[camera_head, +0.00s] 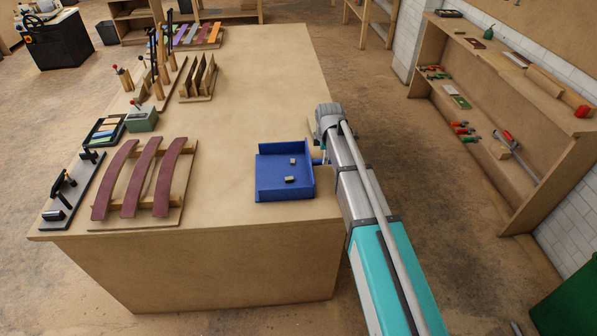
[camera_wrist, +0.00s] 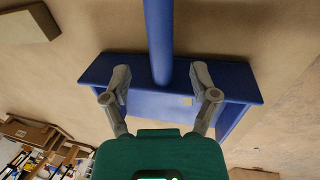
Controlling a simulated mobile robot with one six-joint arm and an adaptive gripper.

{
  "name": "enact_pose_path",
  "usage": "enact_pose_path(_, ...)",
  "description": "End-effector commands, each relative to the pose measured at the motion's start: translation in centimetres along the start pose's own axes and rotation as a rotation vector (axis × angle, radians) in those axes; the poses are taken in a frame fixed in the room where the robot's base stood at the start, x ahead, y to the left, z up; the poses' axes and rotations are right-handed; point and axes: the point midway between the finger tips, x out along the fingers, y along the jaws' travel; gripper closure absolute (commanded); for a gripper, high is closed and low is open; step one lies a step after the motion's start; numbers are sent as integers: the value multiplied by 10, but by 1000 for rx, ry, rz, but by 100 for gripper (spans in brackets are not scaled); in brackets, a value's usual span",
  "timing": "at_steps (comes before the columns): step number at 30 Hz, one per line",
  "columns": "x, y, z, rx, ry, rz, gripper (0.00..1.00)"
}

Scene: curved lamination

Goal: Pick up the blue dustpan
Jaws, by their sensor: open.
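The blue dustpan (camera_head: 270,191) lies on the right front part of the workbench, with small wooden offcuts (camera_head: 290,179) in its pan. A short bit of its handle (camera_head: 318,161) shows beside my arm; the rest is hidden. In the wrist view the blue handle (camera_wrist: 159,38) runs up from the pan's back wall (camera_wrist: 232,80). My gripper (camera_wrist: 160,76) is open, with one finger on each side of the handle at its root. The fingers overlap the back wall in the picture; I cannot tell whether they touch it. In the head view my arm hides the fingers.
The workbench (camera_head: 232,130) is clear around the dustpan. Curved red strips (camera_head: 130,185) on a wooden form, a green box (camera_head: 142,119) and clamps stand on its left side. A shelf unit (camera_head: 500,90) with tools stands along the right wall.

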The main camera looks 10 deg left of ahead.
Motion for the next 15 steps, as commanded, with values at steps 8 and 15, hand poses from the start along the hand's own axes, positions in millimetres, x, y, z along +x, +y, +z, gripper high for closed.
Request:
enact_pose_path(8,26,3,-2,0,0,0,24)
enact_pose_path(15,41,3,-2,0,0,0,24)
